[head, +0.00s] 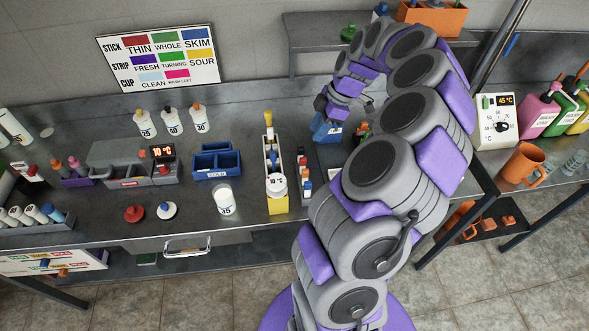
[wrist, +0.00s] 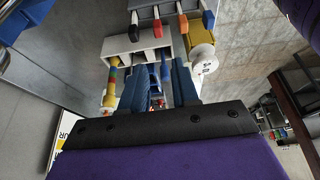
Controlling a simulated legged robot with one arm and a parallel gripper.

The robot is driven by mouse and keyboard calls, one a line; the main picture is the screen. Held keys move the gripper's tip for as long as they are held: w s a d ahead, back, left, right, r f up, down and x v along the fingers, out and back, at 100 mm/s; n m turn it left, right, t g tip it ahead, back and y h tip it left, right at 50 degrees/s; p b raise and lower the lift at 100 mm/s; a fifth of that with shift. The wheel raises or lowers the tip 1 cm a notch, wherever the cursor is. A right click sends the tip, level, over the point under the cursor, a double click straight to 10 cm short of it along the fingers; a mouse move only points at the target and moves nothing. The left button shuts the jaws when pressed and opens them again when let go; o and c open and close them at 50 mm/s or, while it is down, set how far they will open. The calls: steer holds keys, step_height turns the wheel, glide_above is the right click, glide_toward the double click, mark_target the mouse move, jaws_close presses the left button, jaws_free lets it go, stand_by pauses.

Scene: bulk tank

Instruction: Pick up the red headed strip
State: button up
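A narrow grey holder (head: 306,198) on the bench carries several upright strips with coloured heads, among them a red head (head: 303,161). Small red and blue items show deep between the fingers, too small to identify.
A yellow holder (head: 279,204) with a white disc marked 10 °C stands just left of the strips. A shelf (head: 315,32) overhangs behind.

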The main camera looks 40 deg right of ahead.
steer(key=b, duration=0.2)
glide_toward(301, 165)
step_height(301, 165, down, 3)
steer(key=w, duration=0.2)
steer(key=shift+s+a+f, duration=0.1)
steer(key=shift+a+f, duration=0.8)
steer(key=shift+f, duration=0.15)
steer(key=shift+a+f, duration=0.2)
steer(key=shift+w+f, duration=0.3)
steer(key=f, duration=0.1)
steer(key=f+b, duration=0.1)
steer(key=f, duration=0.2)
steer(key=shift+w+d+f+b, duration=0.1)
steer(key=shift+d+f+b, duration=0.15)
steer(key=shift+b, duration=0.15)
steer(key=shift+w+a, duration=0.1)
steer(key=shift+a+r, duration=0.1)
steer(key=shift+a, duration=0.5)
steer(key=shift+c, duration=2.2)
steer(key=shift+d, duration=0.3)
jaws_close()
